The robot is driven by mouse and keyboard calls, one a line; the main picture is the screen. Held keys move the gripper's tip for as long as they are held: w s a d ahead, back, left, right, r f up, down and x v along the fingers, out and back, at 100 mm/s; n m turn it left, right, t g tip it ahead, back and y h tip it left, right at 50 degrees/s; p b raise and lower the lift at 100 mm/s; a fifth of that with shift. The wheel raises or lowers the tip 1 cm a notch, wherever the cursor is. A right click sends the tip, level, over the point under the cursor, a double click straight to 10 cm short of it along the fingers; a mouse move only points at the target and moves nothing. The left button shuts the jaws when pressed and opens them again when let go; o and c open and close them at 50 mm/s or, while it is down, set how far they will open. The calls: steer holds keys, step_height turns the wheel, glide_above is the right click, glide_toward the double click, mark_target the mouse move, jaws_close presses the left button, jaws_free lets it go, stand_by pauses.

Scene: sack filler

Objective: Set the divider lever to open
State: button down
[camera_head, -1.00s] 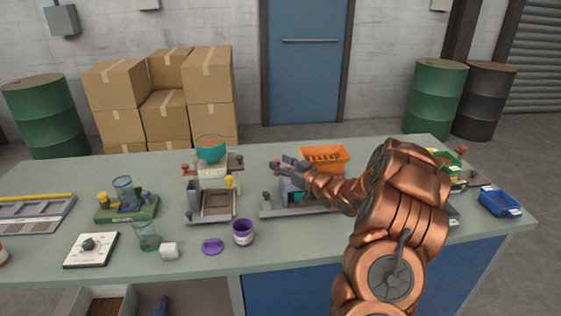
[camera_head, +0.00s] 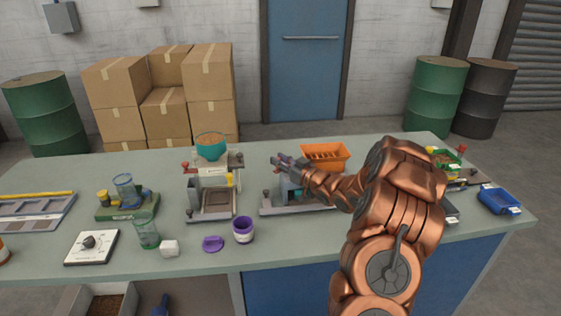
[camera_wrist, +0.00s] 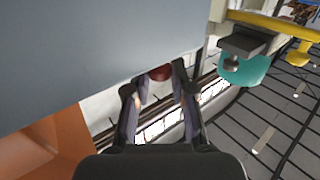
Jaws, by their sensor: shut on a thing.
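My gripper (camera_wrist: 160,92) is shut on a red knob (camera_wrist: 158,73), which appears to be the end of the divider lever. The knob shows between the fingertips in the wrist view; the rest of the lever is hidden. My arm hides the machine's right side. I cannot tell the lever's setting.
An orange bin (camera_head: 325,153) is just behind my arm. A second machine with a teal hopper (camera_head: 210,149) stands to the left. A purple cup (camera_head: 243,231) and its lid (camera_head: 212,244) are near the front.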

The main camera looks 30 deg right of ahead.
steer(key=shift+w+a+f+m+h+b, duration=0.15)
steer(key=shift+h+b, duration=0.15)
steer(key=shift+b, duration=0.45)
steer(key=shift+w+d+r+m+h+b, duration=0.15)
steer(key=shift+h+b, duration=0.15)
steer(key=shift+b, duration=0.4)
steer(key=shift+a+m+h+b, duration=0.1)
steer(key=shift+m+h+b, duration=0.35)
steer(key=shift+b, duration=0.2)
steer(key=shift+r, duration=0.1)
steer(key=c, duration=1)
jaws_free()
steer(key=shift+s+d, duration=0.2)
steer(key=shift+s, duration=1.8)
steer(key=shift+s+d, duration=0.2)
steer(key=shift+s, duration=1.8)
steer(key=shift+s+d, duration=0.2)
steer(key=shift+s, duration=1.8)
